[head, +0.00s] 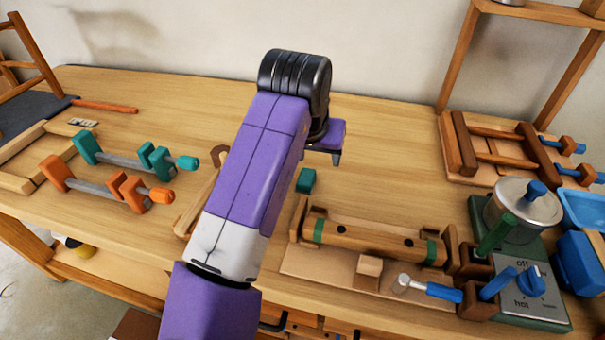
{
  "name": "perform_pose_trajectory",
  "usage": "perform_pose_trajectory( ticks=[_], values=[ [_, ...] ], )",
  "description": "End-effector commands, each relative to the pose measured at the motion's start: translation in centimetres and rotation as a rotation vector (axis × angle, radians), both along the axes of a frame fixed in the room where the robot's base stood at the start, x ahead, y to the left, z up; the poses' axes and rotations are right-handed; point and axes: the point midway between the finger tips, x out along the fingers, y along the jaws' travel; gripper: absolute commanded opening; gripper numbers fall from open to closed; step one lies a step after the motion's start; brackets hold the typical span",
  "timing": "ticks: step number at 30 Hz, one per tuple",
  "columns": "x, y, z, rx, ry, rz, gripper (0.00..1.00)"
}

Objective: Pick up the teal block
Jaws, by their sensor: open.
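The teal block (306,180) is a small cube on the wooden workbench (385,160), just right of my purple arm and behind the wooden vise-like fixture. My gripper (336,160) is above the bench, up and to the right of the block in the picture. A dark finger points down and nothing shows in its grip. The gripper looks apart from the block. My forearm hides part of the gripper and the bench to the left of the block.
A wooden fixture with a beam (375,240) stands close in front of the block. A teal clamp (155,160) and an orange clamp (125,188) lie at left. A hot plate (525,285) with a metal pot (523,208) stands at right. The bench behind the block is clear.

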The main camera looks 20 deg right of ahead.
Motion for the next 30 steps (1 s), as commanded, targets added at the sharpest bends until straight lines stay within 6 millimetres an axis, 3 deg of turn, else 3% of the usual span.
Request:
perform_pose_trajectory(
  ticks=[3, 6, 24, 30],
  values=[
    [-0.7, 2.5, -0.2, 0.071, 0.054, 0.011, 0.58],
    [-0.9, 3.1, -0.7, 0.094, 0.076, 0.013, 0.58],
    [1.3, 1.7, -7.0, 0.096, 0.078, 0.014, 0.58],
    [1.5, 1.5, -7.5, 0.094, 0.075, 0.013, 0.58]
  ],
)
